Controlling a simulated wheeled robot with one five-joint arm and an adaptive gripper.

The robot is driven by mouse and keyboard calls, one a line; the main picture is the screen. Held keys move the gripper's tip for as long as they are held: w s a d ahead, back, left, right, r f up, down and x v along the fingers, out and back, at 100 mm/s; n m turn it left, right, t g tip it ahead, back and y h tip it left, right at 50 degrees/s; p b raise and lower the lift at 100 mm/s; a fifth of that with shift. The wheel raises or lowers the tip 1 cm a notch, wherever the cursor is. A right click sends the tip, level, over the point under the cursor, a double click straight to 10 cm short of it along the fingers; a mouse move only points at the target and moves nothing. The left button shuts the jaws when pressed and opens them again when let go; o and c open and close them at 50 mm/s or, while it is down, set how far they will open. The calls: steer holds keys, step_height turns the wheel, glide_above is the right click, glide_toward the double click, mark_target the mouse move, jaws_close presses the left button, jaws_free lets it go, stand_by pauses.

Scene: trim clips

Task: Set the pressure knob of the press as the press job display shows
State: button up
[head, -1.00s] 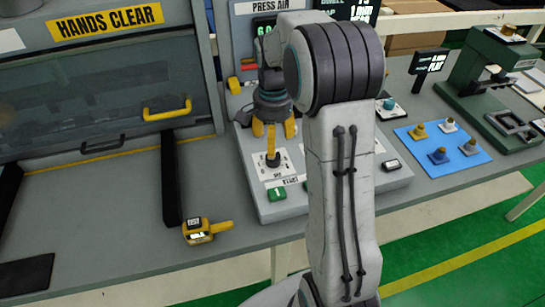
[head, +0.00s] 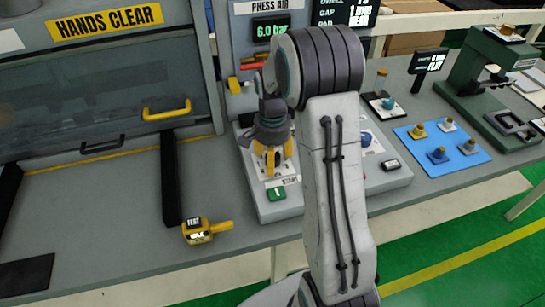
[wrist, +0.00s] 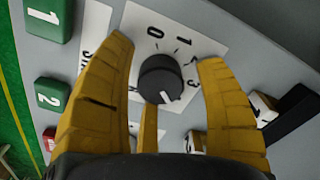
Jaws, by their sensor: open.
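A round black knob (wrist: 158,73) stands on a white dial plate (wrist: 140,30) in the wrist view. Digits 0, 1, 2 and 3 show around it; lower marks are partly hidden. The knob's white pointer line faces down and slightly right, past the 3. My gripper (wrist: 166,52) is open, its yellow fingers on either side of the knob with gaps. In the head view my gripper (head: 270,166) is low over the panel and hides the knob. The press air display (head: 271,30) reads 6.0 bar. The job display (head: 347,12) is partly cut off and covered by my arm.
Green buttons (wrist: 48,92) sit beside the dial. A blue knob (head: 366,138) is on the same panel, right of my arm. A yellow handheld device (head: 200,232) lies front left. A blue mat (head: 463,158) with several small pieces lies right.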

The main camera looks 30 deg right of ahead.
steer(key=shift+c, duration=0.4)
steer(key=c, duration=1.1)
steer(key=shift+n, duration=0.3)
steer(key=n+b, duration=0.1)
steer(key=n, duration=0.1)
steer(key=shift+s+f+n, duration=0.1)
steer(key=shift+f+n, duration=0.05)
steer(key=shift+n, duration=0.25)
steer(key=n, duration=0.4)
steer(key=shift+n+b, duration=0.3)
steer(key=shift+b, duration=0.05)
steer(key=n, duration=0.4)
steer(key=shift+b, duration=0.3)
steer(key=shift+n, duration=1.8)
steer(key=shift+s, duration=0.1)
